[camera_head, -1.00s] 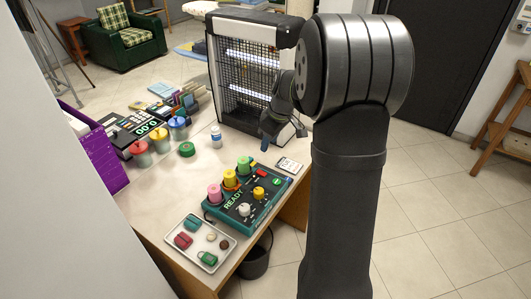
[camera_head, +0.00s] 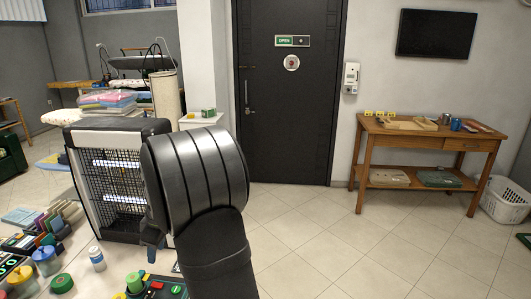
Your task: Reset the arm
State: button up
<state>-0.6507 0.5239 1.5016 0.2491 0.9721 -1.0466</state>
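My arm rises from the bottom edge in the head view, its thick dark elbow in front of the right part of the heater-like cage. Part of my gripper (camera_head: 151,238) shows low at the left of the elbow, above the counter. It is small and mostly hidden by my arm links, so I cannot tell whether its fingers are open or shut. I see nothing held in it.
The counter at lower left holds a caged lamp unit (camera_head: 108,190), a white bottle (camera_head: 97,259), lidded jars (camera_head: 46,262), a green disc (camera_head: 61,283) and a partly cut-off control box (camera_head: 160,288). Open floor lies right, before a black door (camera_head: 287,110) and a wooden table (camera_head: 428,135).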

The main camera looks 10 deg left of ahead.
aim_at(153, 283)
jog(key=x, duration=1.3)
jog(key=shift+f, duration=0.3)
jog(key=v, duration=1.8)
jog(key=x, duration=1.8)
jog(key=shift+a+f, duration=0.1)
jog(key=shift+a, duration=0.05)
jog(key=h, duration=0.2)
jog(key=shift+a+h, duration=0.3)
notch_tip(153, 283, up, 17)
jog(key=n, duration=0.4)
jog(key=shift+f+n+h, duration=0.15)
jog(key=shift+n+h, duration=0.25)
